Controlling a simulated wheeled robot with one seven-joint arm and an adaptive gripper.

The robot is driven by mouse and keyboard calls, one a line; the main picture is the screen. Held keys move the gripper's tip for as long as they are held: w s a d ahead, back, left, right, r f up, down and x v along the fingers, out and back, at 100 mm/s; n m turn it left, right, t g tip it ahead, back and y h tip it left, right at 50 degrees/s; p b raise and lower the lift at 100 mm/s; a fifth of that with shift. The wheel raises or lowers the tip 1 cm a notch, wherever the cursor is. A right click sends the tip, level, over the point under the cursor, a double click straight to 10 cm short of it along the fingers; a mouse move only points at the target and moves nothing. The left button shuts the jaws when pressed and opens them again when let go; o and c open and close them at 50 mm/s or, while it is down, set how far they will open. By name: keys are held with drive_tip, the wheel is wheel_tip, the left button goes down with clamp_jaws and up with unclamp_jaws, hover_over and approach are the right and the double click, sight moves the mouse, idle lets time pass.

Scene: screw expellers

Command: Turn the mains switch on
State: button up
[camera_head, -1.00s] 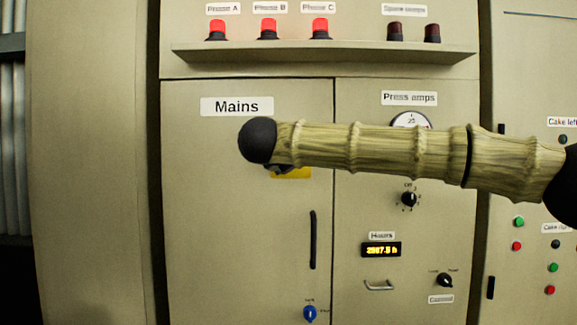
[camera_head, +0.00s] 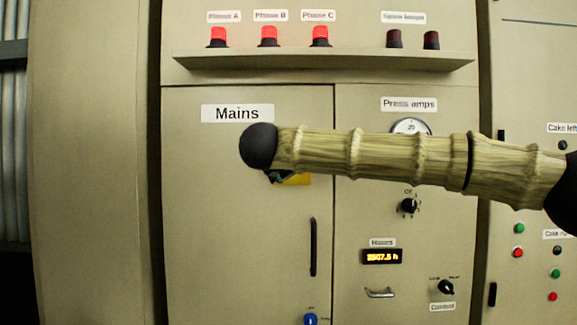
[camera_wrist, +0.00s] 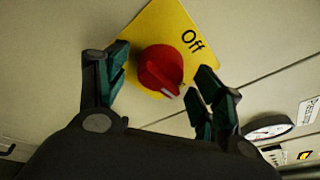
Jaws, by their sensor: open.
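The mains switch is a red rotary knob (camera_wrist: 160,70) on a yellow plate (camera_wrist: 151,28), seen in the wrist view. The word "Off" is printed on the plate, and a pale mark on the knob points to the lower right. My gripper (camera_wrist: 161,88) is open, with one finger on each side of the knob; I cannot tell whether either finger touches it. In the head view my arm hides the knob; only a corner of the yellow plate (camera_head: 297,180) shows under it, below the "Mains" label (camera_head: 237,113).
Three lit red phase lamps (camera_head: 269,37) stand on a ledge (camera_head: 320,62) above. A black door handle (camera_head: 313,247) and a blue knob (camera_head: 310,320) are below my arm. An ammeter (camera_head: 410,126) is partly behind my arm. The left panel face is clear.

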drive_tip(key=shift+s, duration=0.15)
drive_tip(key=v, duration=1.1)
drive_tip(key=shift+s, duration=0.35)
drive_tip(key=shift+r, duration=0.1)
